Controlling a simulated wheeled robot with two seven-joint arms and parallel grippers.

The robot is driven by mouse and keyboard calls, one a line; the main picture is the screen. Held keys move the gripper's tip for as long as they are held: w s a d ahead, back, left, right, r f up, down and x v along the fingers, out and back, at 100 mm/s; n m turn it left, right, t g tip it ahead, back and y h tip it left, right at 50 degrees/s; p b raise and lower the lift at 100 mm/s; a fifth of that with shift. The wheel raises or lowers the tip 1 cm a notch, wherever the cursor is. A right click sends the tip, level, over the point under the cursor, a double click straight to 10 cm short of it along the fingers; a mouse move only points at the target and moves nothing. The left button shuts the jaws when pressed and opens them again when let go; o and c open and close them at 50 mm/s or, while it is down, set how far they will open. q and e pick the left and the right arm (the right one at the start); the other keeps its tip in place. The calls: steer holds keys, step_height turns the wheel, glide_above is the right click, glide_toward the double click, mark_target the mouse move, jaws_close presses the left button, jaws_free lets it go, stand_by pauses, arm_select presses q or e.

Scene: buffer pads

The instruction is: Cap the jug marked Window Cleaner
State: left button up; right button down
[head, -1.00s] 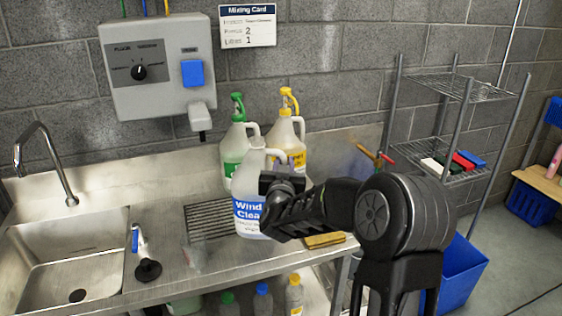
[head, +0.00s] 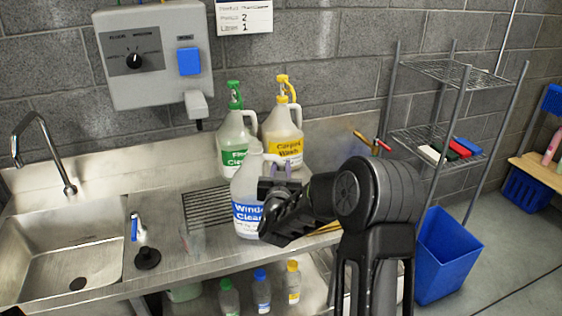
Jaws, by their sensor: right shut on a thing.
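The Window Cleaner jug (head: 247,215) is a pale jug with a blue and white label. It stands upright, or nearly so, over the steel counter (head: 175,262), right of the drain grille. My right gripper (head: 274,186) is at the jug's right side, shut on what looks like its handle (head: 284,167). The gripper hides the contact and part of the label. No cap can be made out on the jug's mouth, and I cannot make out a loose cap. I cannot tell whether the jug's base touches the counter. My left gripper is not in view.
The sink (head: 75,270), a black-based fitting (head: 147,257) and a clear cup (head: 196,241) are left. Small bottles (head: 262,290) stand below. A wall dispenser (head: 150,60) hangs above.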

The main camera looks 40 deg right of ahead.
steer(key=shift+r, duration=0.3)
arm_select(q)
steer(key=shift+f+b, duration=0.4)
steer(key=shift+b, duration=0.05)
arm_select(e)
steer(key=shift+f, duration=0.25)
steer(key=c, duration=1.7)
jaws_free()
steer(key=shift+f, duration=0.3)
steer(key=o, duration=0.4)
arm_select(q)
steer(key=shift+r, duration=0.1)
arm_select(e)
steer(key=shift+o, duration=0.2)
steer(key=shift+r, duration=0.15)
arm_select(q)
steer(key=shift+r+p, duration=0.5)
steer(key=shift+p, duration=0.15)
arm_select(e)
steer(key=shift+r, duration=0.4)
arm_select(q)
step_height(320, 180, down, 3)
steer(key=b, duration=0.3)
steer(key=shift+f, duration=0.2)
arm_select(e)
steer(key=v, duration=1.2)
steer(key=shift+f, duration=0.15)
steer(key=shift+s, duration=0.1)
